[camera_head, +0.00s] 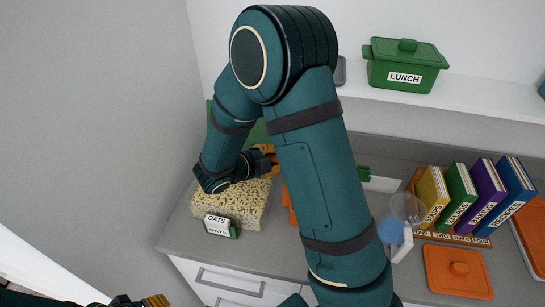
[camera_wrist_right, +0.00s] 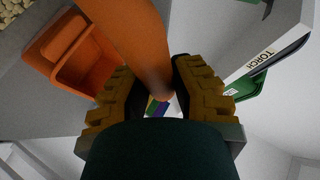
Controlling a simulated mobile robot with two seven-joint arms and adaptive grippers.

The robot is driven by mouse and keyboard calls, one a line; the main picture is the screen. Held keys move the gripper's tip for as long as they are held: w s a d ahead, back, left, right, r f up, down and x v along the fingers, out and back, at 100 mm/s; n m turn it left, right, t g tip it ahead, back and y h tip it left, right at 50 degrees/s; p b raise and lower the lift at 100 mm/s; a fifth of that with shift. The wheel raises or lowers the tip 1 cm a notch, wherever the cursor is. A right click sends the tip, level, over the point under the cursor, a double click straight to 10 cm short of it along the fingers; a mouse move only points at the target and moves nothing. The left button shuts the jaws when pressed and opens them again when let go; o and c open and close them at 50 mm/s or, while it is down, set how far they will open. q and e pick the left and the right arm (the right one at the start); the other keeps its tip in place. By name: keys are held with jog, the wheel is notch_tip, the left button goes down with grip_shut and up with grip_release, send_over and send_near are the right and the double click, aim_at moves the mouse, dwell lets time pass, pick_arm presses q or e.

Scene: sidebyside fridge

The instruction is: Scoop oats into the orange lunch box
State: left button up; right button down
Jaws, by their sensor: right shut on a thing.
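The oats (camera_head: 238,205) fill a clear bin with an OATS label (camera_head: 217,224) on the left of the counter. My right gripper (camera_head: 268,160) is at the oats bin's right back side, partly behind my arm. In the wrist view the right gripper (camera_wrist_right: 160,92) is shut on an orange handle (camera_wrist_right: 135,35), which looks like the scoop's; its far end is out of view. The open orange lunch box (camera_wrist_right: 88,55) shows beside the handle; in the head view only a sliver (camera_head: 289,207) of it shows past my arm. My left gripper (camera_head: 150,301) is at the bottom left edge, its opening unclear.
An orange lid (camera_head: 457,272) lies on the counter at the right front. Several coloured books (camera_head: 460,195) stand in a wooden rack (camera_head: 452,237) behind it. A clear cup (camera_head: 406,207) and a blue round thing (camera_head: 390,230) are near my arm. A green LUNCH box (camera_head: 405,68) stands on the shelf.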

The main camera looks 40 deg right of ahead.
jog(key=shift+w+a+r+n+g+h, duration=0.2)
jog(key=shift+w+a+r+n+h, duration=0.25)
jog(key=shift+w+a+n+h, duration=0.3)
jog(key=shift+w+a+r+n+g+h, duration=0.2)
jog(key=shift+w+a+r+n+h, duration=0.2)
jog(key=shift+w+a+n+h, duration=0.35)
jog(key=shift+w+a+r+n+g+h, duration=0.2)
jog(key=shift+w+a+r+n+h, duration=0.35)
jog(key=shift+h, duration=0.35)
jog(key=shift+s+f, duration=0.15)
jog(key=shift+f, duration=2.25)
jog(key=shift+f, duration=0.45)
jog(key=shift+f, duration=1)
